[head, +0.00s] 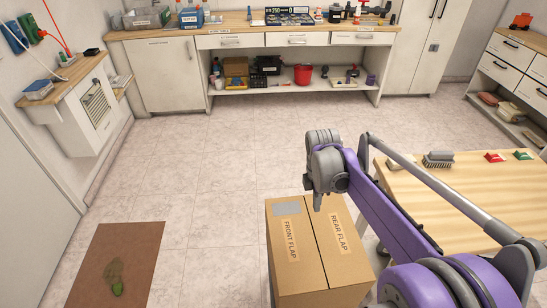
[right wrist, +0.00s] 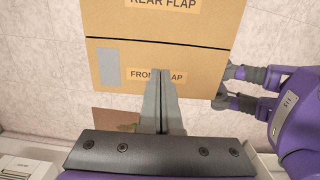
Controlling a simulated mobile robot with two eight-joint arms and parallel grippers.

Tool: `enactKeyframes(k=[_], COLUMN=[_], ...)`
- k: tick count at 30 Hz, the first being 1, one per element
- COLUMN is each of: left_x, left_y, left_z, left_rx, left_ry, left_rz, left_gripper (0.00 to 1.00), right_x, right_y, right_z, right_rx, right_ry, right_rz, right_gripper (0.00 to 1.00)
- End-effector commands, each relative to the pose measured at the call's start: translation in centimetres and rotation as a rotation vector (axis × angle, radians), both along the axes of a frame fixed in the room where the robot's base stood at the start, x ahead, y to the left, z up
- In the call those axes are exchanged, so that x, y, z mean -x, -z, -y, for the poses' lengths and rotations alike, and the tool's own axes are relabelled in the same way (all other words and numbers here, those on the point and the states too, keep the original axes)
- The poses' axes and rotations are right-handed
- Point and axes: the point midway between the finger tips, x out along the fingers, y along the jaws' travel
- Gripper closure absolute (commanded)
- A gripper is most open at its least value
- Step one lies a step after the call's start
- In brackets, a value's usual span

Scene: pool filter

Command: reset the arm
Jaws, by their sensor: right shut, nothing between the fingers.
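My right arm reaches in from the lower right in the head view. My right gripper (head: 317,202) points down near the far end of the cardboard box. In the right wrist view its fingers (right wrist: 162,76) are pressed together with nothing between them, in front of the flap lettering. The cardboard box (head: 307,262) stands on the floor with its top flaps closed, labelled front flap and rear flap. It also shows in the right wrist view (right wrist: 190,58). I cannot make out my left gripper in either view.
A wooden table (head: 455,200) with brushes (head: 438,159) and red and green items stands at the right, beside my arm. A brown mat (head: 140,245) with a green smear lies at lower left. A long workbench (head: 265,27) lines the back. The middle floor is clear.

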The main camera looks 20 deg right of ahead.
Motion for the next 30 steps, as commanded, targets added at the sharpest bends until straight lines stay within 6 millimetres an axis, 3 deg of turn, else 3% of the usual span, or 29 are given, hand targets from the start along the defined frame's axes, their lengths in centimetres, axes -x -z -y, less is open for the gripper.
enactKeyframes(k=[6, 11, 20, 30], left_x=[0.0, -0.2, -0.7, -1.3], left_y=[-0.2, -1.0, -3.5, -5.8], left_z=[0.0, 0.0, 0.0, 0.0], left_rx=[0.0, 0.0, 0.0, 0.0], left_ry=[0.0, 0.0, 0.0, 0.0], left_rz=[0.001, 0.004, 0.014, 0.026], left_gripper=[0.55, 0.55, 0.55, 0.55], right_x=[0.3, 2.3, 8.9, 15.3], right_y=[-0.3, -1.9, -4.1, -3.3], right_z=[-0.4, -2.9, -8.9, -13.2], right_rx=[0.002, 0.003, -0.077, -0.282], right_ry=[0.021, 0.176, 0.672, 1.167], right_rz=[0.01, 0.078, 0.281, 0.429], right_gripper=[1.0, 1.0, 1.0, 1.0])
